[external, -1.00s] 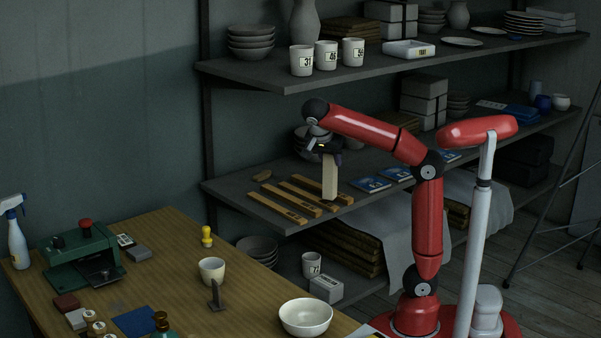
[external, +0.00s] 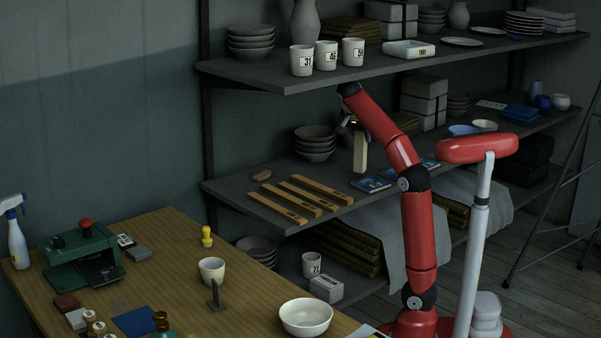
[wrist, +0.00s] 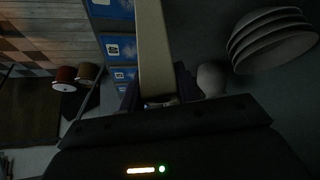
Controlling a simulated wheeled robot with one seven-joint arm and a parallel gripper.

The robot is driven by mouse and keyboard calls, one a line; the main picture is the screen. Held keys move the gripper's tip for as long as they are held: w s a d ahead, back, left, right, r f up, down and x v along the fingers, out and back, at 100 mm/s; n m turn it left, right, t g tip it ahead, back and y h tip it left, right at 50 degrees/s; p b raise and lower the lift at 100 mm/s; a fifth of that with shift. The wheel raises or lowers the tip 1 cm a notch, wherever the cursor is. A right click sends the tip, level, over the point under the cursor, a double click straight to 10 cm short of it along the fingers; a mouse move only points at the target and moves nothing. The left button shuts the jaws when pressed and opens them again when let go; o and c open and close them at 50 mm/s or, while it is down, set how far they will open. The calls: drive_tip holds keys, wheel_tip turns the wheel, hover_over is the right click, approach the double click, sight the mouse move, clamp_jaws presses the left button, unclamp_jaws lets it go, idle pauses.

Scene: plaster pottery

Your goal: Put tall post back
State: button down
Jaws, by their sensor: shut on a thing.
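The tall post (external: 360,154) is a pale cream upright block over the middle shelf in the external view. My gripper (external: 358,127) is shut on its upper end. The post hangs below the gripper, its lower end near the blue cards (external: 371,184); I cannot tell whether it touches the shelf. In the wrist view the post (wrist: 154,50) runs up from between the dark fingers (wrist: 160,98), with blue cards (wrist: 117,48) to its left.
Several labelled wooden strips (external: 322,187) lie left of the post on the middle shelf (external: 236,189). Stacked grey bowls (external: 315,146) stand behind them. The upper shelf (external: 290,82) hangs above my gripper. Blue dishes and grey boxes (external: 424,88) stand to the right.

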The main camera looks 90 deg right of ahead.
drive_tip(key=s+d+f+b, duration=0.1)
drive_tip(key=s+d+f, duration=0.2)
drive_tip(key=d, duration=0.4)
drive_tip(key=shift+d+f+b, duration=0.25)
drive_tip(key=shift+d+b, duration=0.05)
drive_tip(key=shift+f, duration=0.2)
drive_tip(key=c, duration=1)
unclamp_jaws()
